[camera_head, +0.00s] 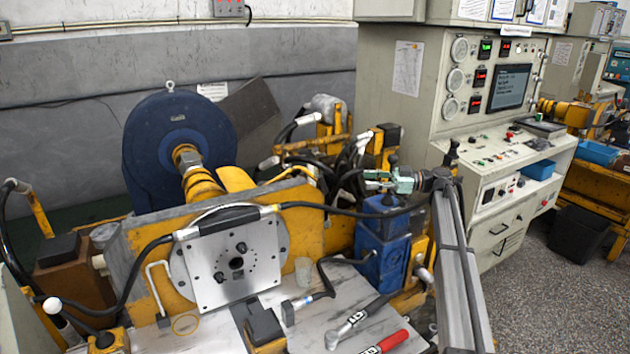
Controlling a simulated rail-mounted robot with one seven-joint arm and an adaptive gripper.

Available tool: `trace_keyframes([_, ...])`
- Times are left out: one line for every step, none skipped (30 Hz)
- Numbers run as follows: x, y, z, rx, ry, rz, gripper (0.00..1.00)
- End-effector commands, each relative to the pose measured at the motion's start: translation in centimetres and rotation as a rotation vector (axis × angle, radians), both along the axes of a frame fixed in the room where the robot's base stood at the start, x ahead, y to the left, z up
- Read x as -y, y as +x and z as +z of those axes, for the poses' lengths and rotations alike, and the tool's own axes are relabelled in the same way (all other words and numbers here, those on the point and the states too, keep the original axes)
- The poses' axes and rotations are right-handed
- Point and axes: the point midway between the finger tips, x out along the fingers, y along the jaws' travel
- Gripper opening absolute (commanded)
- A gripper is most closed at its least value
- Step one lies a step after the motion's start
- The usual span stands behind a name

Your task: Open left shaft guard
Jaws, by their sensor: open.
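No part is clearly recognisable as the left shaft guard. A yellow shaft (187,160) comes out of the large blue round housing (150,135) at the left back and runs down toward the yellow upright plate (140,235). A yellow sloped piece (235,178) stands beside the shaft, and I cannot tell whether it is a guard. A square metal plate (215,275) with a central hub is mounted on the front of the yellow plate. A white bent rod (156,285) stands at its left.
The metal bench (300,335) holds a ratchet wrench (350,325), a red-handled tool (385,343) and a dark block (263,325). A blue valve block (382,255) and a grey metal beam (455,265) stand at right. Black hoses cross the machine. A control cabinet (400,120) stands behind.

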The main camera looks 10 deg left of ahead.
Motion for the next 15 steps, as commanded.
trace_keyframes([-0.8,-0.2,0.2,0.000,0.000,0.002,0.46])
trace_keyframes([-1.2,-0.2,0.2,0.000,0.000,0.002,0.46])
trace_keyframes([-1.9,-0.3,0.2,0.000,0.000,0.001,0.46])
trace_keyframes([-2.4,-0.3,0.2,-0.001,0.000,0.001,0.46])
trace_keyframes([-3.0,-0.4,0.2,-0.001,0.000,0.002,0.46])
trace_keyframes([-3.8,-0.4,0.2,-0.001,-0.001,0.003,0.46])
trace_keyframes([-4.4,-0.5,0.2,-0.001,0.000,0.002,0.46])
trace_keyframes([-4.9,-0.5,0.2,-0.001,0.000,0.001,0.46])
trace_keyframes([-5.7,-0.6,0.2,-0.002,-0.001,0.002,0.46])
trace_keyframes([-6.4,-0.6,0.2,-0.002,-0.001,0.003,0.46])
trace_keyframes([-7.0,-0.7,0.3,-0.002,-0.001,0.002,0.46])
trace_keyframes([-7.7,-0.7,0.3,-0.002,0.000,0.001,0.46])
trace_keyframes([-8.3,-0.7,0.3,-0.002,-0.001,0.002,0.46])
trace_keyframes([-8.9,-0.8,0.3,-0.001,0.000,0.002,0.46])
trace_keyframes([-9.7,-0.9,0.3,-0.001,0.000,0.002,0.46])
